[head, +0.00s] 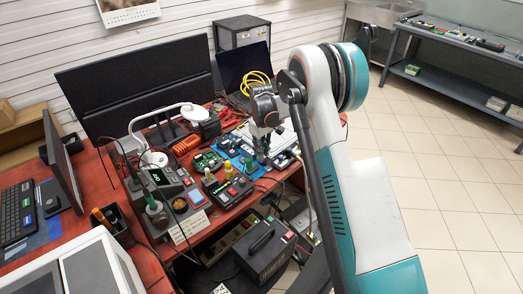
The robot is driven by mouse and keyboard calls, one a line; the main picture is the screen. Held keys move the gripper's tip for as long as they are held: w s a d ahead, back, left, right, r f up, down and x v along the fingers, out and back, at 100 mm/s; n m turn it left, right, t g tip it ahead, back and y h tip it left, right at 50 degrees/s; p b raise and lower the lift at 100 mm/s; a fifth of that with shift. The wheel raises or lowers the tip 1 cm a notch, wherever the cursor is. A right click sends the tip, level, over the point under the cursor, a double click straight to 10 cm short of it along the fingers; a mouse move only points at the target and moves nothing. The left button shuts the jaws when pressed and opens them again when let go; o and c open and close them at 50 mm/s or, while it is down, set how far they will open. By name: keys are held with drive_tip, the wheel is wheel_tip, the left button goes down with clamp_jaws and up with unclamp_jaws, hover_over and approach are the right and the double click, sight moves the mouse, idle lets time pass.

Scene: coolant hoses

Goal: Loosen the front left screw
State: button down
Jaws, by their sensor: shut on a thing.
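My gripper (261,155) is at the end of my white and teal arm, pointing down over the right part of the red-brown bench (238,212). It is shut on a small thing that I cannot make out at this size. A pale, flat-topped unit (283,137) is right behind and beside the gripper, partly hidden by it. No single screw can be told apart, and the front left screw is not discernible. My arm hides part of the area to the right.
A blue mat (238,163), a green circuit board (207,161), and a soldering station (158,182) crowd the bench left of my gripper. Yellow cable (257,82) lies behind. A black case (266,252) is below the bench. Tiled floor (440,190) is open at right.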

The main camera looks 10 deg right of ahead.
drive_tip(key=shift+n, duration=1.9)
drive_tip(key=c, duration=1.5)
unclamp_jaws()
drive_tip(key=shift+c, duration=0.2)
wheel_tip(320, 180, up, 12)
drive_tip(key=shift+r, duration=0.1)
